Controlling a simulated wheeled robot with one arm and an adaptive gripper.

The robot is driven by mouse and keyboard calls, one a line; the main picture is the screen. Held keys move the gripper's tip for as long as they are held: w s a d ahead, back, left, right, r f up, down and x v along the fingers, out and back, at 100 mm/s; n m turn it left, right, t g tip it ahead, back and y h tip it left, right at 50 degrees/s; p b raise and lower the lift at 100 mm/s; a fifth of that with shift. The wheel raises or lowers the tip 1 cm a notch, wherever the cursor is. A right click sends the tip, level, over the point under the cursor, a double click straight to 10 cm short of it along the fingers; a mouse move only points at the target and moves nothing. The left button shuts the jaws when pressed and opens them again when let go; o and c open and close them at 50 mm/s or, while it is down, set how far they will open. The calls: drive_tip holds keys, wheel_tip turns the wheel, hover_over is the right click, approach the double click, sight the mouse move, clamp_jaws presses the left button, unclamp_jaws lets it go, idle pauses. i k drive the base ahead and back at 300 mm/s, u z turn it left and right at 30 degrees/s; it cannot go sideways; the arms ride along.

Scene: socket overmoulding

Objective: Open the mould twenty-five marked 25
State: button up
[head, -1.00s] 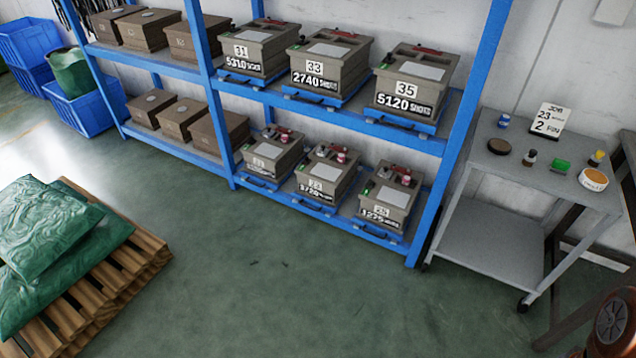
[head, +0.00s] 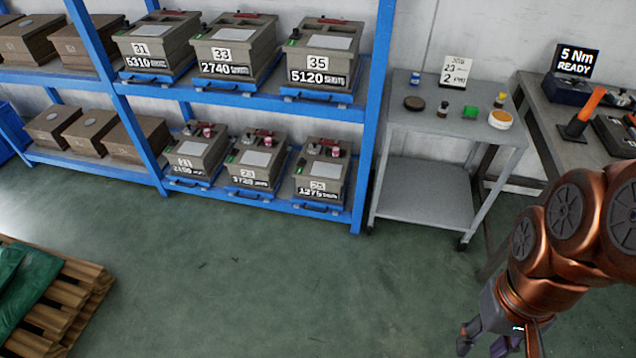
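The mould marked 25 (head: 318,181) is a grey-brown box on the lower shelf, rightmost of three labelled moulds there. Its front plate seems to read 1275 shots. Small items and a red part sit on its top, and it stands on a blue tray (head: 317,208) with a dark handle. The mould looks closed. My gripper (head: 486,346) hangs at the bottom right, far from the mould, over the floor. Its fingers look apart with nothing between them, and the bottom edge of the picture cuts close to them.
Moulds 21 (head: 193,158) and 23 (head: 253,166) stand left of it; moulds 31, 33 and 35 (head: 322,62) are above. A blue rack post (head: 372,130) and a grey cart (head: 420,200) are to its right. A pallet (head: 75,305) lies at lower left. The floor between is clear.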

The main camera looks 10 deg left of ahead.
sight(323, 181)
drive_tip(key=u, duration=0.05)
drive_tip(key=i, duration=1.4)
drive_tip(key=u, duration=2.4)
